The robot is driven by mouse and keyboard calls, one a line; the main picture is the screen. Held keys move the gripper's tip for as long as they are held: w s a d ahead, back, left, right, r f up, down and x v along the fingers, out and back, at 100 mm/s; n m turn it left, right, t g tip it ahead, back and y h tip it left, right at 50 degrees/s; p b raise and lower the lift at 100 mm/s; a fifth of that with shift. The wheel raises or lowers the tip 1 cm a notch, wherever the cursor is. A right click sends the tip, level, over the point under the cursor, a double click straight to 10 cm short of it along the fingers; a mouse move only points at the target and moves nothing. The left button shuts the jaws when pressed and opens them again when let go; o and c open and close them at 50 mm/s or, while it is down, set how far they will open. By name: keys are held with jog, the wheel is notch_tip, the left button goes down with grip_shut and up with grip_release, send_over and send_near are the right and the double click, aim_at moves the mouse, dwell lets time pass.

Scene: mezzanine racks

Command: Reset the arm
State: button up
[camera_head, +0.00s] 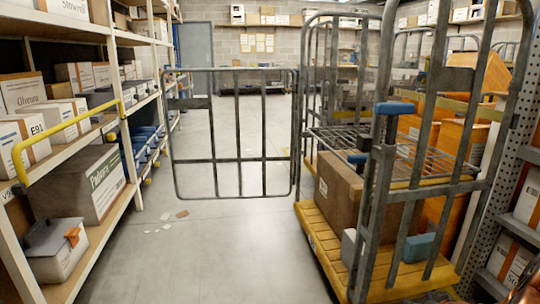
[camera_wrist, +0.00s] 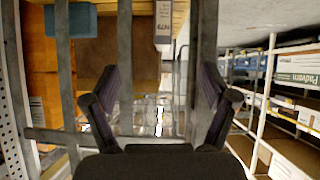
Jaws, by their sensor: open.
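My gripper (camera_wrist: 161,95) shows in the wrist view with its two dark fingers spread wide apart and nothing held between them. Grey bars of the roll cage (camera_wrist: 125,60) stand close in front of it, and one upright passes between the fingers in the picture. I cannot tell whether the fingers touch the bars. In the head view the roll cage (camera_head: 385,190) stands at the right, and its barred gate (camera_head: 235,160) is swung out to the left across the aisle. My gripper is not clearly visible in the head view.
The cage's yellow base (camera_head: 325,245) bears a brown carton (camera_head: 340,190), a small white box (camera_head: 348,245) and a blue box (camera_head: 417,247). Shelves with boxes line the left, with a yellow rail (camera_head: 70,125). Paper scraps (camera_head: 182,213) lie on the floor.

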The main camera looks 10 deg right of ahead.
jog(key=s+a+r+g+h+p, duration=0.15)
jog(key=a+r+p, duration=0.35)
jog(key=r, duration=0.5)
jog(key=s+a+r+g+h+p, duration=0.1)
jog(key=a+r+g+p, duration=0.25)
jog(key=r+p, duration=0.5)
jog(key=s+a+r+g+h+p, duration=0.15)
jog(key=a+r+p, duration=0.35)
jog(key=r, duration=0.7)
jog(key=s+a+r+g+y+p, duration=0.4)
jog(key=s+a+r+g+p, duration=0.2)
jog(key=s+a+r+p, duration=1.1)
jog(key=s+a+r, duration=0.7)
jog(key=s+a, duration=0.1)
jog(key=a, duration=0.1)
jog(key=shift+s+a+g+y, duration=0.2)
jog(key=shift+s+g+y, duration=0.15)
jog(key=shift+y, duration=0.05)
